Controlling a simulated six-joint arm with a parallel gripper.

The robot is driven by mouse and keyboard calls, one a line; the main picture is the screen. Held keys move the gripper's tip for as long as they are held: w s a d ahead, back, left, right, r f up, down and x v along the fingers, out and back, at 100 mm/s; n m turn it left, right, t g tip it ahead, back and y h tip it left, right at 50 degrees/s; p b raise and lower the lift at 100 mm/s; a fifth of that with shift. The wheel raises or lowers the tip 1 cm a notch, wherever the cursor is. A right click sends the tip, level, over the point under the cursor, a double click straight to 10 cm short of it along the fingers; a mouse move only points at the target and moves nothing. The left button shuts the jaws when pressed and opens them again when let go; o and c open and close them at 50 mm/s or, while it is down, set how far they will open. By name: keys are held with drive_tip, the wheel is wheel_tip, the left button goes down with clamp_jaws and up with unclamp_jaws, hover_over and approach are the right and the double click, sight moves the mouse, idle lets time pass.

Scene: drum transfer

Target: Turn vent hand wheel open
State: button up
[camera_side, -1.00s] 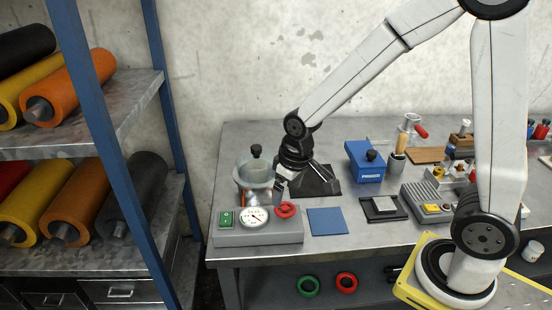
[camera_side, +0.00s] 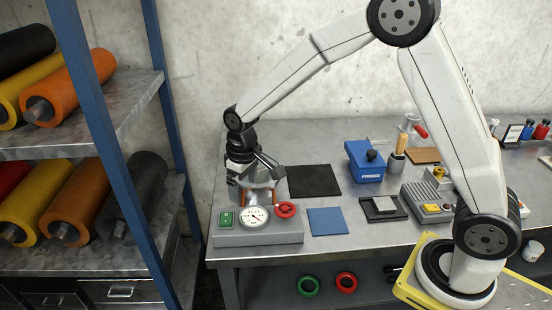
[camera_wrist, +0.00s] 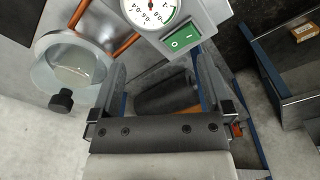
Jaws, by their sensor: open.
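The red vent hand wheel (camera_side: 286,209) sits at the right end of the grey control box (camera_side: 262,237) in the side view. It is out of the wrist view. My gripper (camera_side: 252,179) is to the left of the wheel and higher, in front of the glass vessel (camera_side: 259,196), which it partly hides. In the wrist view my gripper (camera_wrist: 157,62) has its fingers apart with nothing between them. The vessel with its black knob also shows left of the fingers in the wrist view (camera_wrist: 75,66).
A pressure gauge (camera_side: 253,217) and a green switch (camera_side: 226,219) are on the box, left of the wheel. Copper pipes (camera_wrist: 88,30) run beside the vessel. A black mat (camera_side: 314,181) and a blue mat (camera_side: 328,221) lie to the right. A shelf post (camera_side: 170,100) stands left.

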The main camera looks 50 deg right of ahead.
sight(285, 208)
drive_tip(key=shift+n+g, duration=0.3)
drive_tip(key=shift+n, duration=0.1)
drive_tip(key=shift+w+a+f, duration=0.25)
drive_tip(key=shift+w+a, duration=0.25)
drive_tip(key=shift+w, duration=0.25)
drive_tip(key=shift+w+a+f, duration=0.3)
drive_tip(key=shift+w+a, duration=0.15)
drive_tip(key=shift+w, duration=0.25)
drive_tip(key=shift+w+a+f, duration=0.25)
drive_tip(key=shift+w+a, duration=0.25)
drive_tip(key=shift+w, duration=0.25)
drive_tip(key=shift+c, duration=0.3)
drive_tip(key=shift+s+d, duration=0.25)
drive_tip(key=shift+d, duration=0.1)
drive_tip(key=s+d+m, duration=0.2)
drive_tip(key=s+d, duration=0.1)
drive_tip(key=s+d+m, duration=0.2)
drive_tip(key=s, duration=0.1)
drive_tip(key=s+d+m, duration=0.3)
drive_tip(key=s, duration=0.1)
drive_tip(key=shift+s+d+r, duration=0.1)
drive_tip(key=shift+d+r, duration=0.2)
drive_tip(key=shift+s+d+m, duration=0.25)
drive_tip(key=shift+s+m, duration=0.05)
drive_tip(key=shift+s, duration=0.2)
drive_tip(key=shift+f, duration=0.1)
drive_tip(key=shift+f, duration=3.85)
